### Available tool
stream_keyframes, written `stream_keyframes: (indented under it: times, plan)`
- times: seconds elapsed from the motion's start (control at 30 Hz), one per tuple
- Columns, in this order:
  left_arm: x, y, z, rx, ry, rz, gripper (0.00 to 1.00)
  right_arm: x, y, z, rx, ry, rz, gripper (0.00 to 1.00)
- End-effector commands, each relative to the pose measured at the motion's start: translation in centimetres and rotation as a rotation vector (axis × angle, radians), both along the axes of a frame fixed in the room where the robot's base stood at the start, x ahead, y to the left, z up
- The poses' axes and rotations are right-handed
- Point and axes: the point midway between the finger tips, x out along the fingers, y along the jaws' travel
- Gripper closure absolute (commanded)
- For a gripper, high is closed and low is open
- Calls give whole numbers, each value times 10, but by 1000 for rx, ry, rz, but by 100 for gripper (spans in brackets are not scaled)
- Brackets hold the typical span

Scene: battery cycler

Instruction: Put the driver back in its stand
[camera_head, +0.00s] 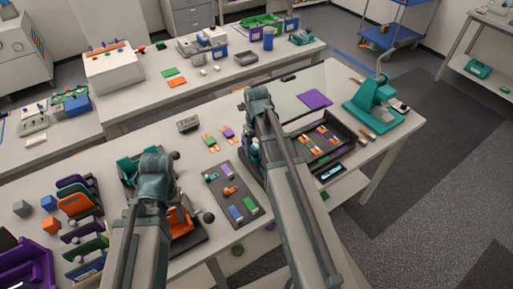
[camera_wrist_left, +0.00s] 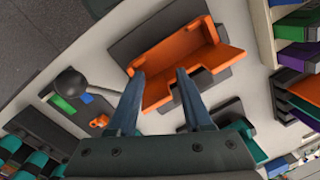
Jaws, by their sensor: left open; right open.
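I cannot make out the driver or its stand for certain in either view. My left gripper is open and empty in the left wrist view (camera_wrist_left: 160,73), its fingertips over an orange cradle (camera_wrist_left: 188,68) on a dark base. In the head view the same orange cradle (camera_head: 181,222) shows just right of my left arm, which hides the fingers. My right gripper (camera_head: 250,146) is at the left edge of the dark tray, mostly hidden behind its own arm. A dark mat (camera_head: 212,187) between the arms bears small orange pieces and coloured blocks.
A dark tray (camera_head: 350,148) with several coloured cells lies right of my right arm. A teal lever press (camera_head: 372,100) stands at the right end. Coloured racks (camera_head: 76,200) line the left side, and a small dark-faced box (camera_head: 188,124) stands behind.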

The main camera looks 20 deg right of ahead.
Motion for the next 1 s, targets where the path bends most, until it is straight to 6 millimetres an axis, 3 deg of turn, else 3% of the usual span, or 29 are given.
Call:
stream_keyframes:
  times: [0.7, 1.0]
  plan:
    - [0, 0, 105, -2, 0, 14, 50, 0, 0, 105, 0, 0, 0, 27]
    - [0, 0, 117, -2, 1, 12, 50, 0, 0, 117, 0, 0, 0, 27]
